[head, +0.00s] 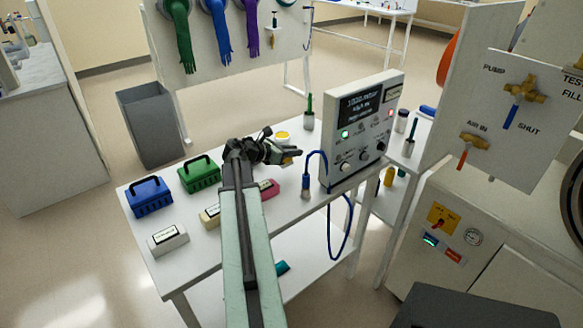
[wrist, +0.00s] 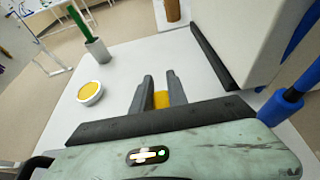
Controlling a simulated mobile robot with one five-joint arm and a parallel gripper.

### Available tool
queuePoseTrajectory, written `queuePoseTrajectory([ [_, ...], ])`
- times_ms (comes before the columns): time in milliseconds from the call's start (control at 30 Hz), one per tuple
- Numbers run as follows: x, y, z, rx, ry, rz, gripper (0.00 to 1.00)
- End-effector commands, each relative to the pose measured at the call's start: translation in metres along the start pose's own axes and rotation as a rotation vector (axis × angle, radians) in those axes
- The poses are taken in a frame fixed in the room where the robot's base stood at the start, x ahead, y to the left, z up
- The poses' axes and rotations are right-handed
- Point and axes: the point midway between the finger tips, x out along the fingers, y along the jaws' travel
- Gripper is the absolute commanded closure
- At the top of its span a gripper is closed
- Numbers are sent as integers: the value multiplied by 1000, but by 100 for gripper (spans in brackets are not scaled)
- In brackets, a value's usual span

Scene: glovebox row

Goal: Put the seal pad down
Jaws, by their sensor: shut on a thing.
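My gripper (head: 293,155) is above the white table, left of the grey instrument box. In the wrist view, my gripper (wrist: 159,80) is shut on a small yellow-orange piece, the seal pad (wrist: 161,99), which sits between the two dark fingers. Part of the pad is hidden by the fingers and the gripper body. In the head view a bit of the seal pad (head: 287,161) shows at the fingers. I cannot tell whether it touches the table. A round white dish with a yellow top (wrist: 90,92) stands left of the fingers; it also shows in the head view (head: 282,136).
The instrument box (head: 360,130) stands close on the right, with a blue cable (head: 326,170) looping by it. A holder with a green-handled tool (head: 309,118) is behind. Blue (head: 148,195) and green (head: 199,174) cases stand left. Bare white table (wrist: 207,88) lies beyond the fingers.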

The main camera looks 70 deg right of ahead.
Motion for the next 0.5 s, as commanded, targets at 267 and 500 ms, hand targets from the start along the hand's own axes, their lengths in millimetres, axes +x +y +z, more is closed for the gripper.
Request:
queuePoseTrajectory([
  [267, 18, 0, -44, 0, 0, 1, 100],
  [500, 16, 0, -41, 2, 5, -1, 72],
])
